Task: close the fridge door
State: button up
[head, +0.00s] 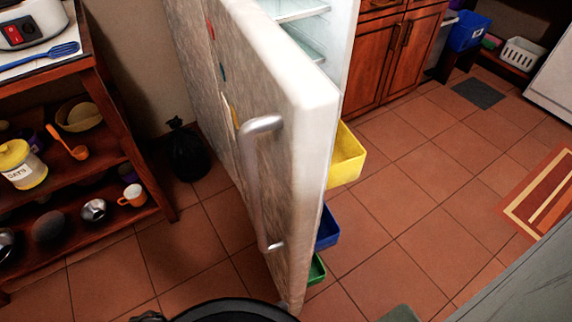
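The fridge door (270,110) stands wide open, its edge toward me, in the head view. Its outer face is a worn grey-white, with a long metal handle (252,185) and a few small coloured magnets. Yellow (346,158), blue (327,232) and green (317,270) bins show on the door's inner side. Behind the door, part of the fridge interior (302,22) with pale shelves is visible; the rest is hidden. Dark and grey parts, probably mine, show at the bottom edge. I cannot make out my gripper.
A wooden shelf unit (110,155) with a cooker, jar, cups and bowls stands at left. Wooden cabinets (395,50) stand beside the fridge. The tiled floor (430,200) right of the door is clear, with a striped rug (540,195) at far right.

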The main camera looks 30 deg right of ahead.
aim_at(291, 145)
jog(key=i+j+z, duration=0.25)
jog(key=z, duration=0.15)
jog(key=i+j+z, duration=0.2)
jog(key=j+z, duration=0.25)
jog(key=k+j+u, duration=0.15)
jog(key=k, duration=0.25)
jog(key=k+u, duration=0.2)
jog(key=k, duration=0.2)
jog(key=j, duration=0.05)
